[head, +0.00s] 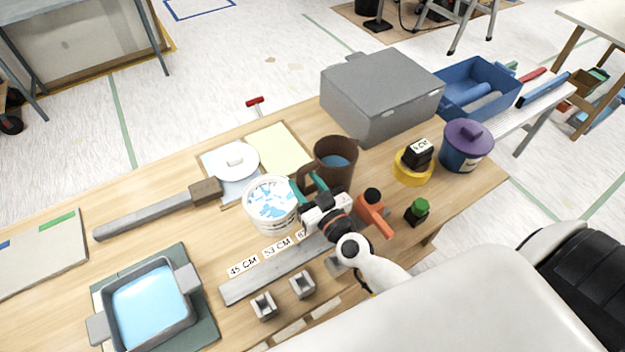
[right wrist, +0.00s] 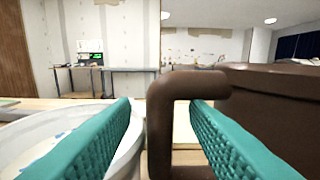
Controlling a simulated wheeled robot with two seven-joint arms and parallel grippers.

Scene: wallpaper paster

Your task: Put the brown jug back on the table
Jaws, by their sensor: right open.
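The brown jug (head: 342,151) stands upright on the table (head: 150,240), with blue liquid visible inside it. Its handle is on its left side. My right gripper (head: 306,187) is open at the jug's handle. In the right wrist view the brown jug (right wrist: 285,100) fills the right side, and its handle (right wrist: 190,82) reaches between the teal fingers of my right gripper (right wrist: 165,140). I cannot tell whether the fingers touch the handle. My left gripper is not in view.
A white bucket (head: 259,211) stands just left of the right gripper. A grey box (head: 380,95) stands behind the jug. A blue-filled tray (head: 150,305) is at front left.

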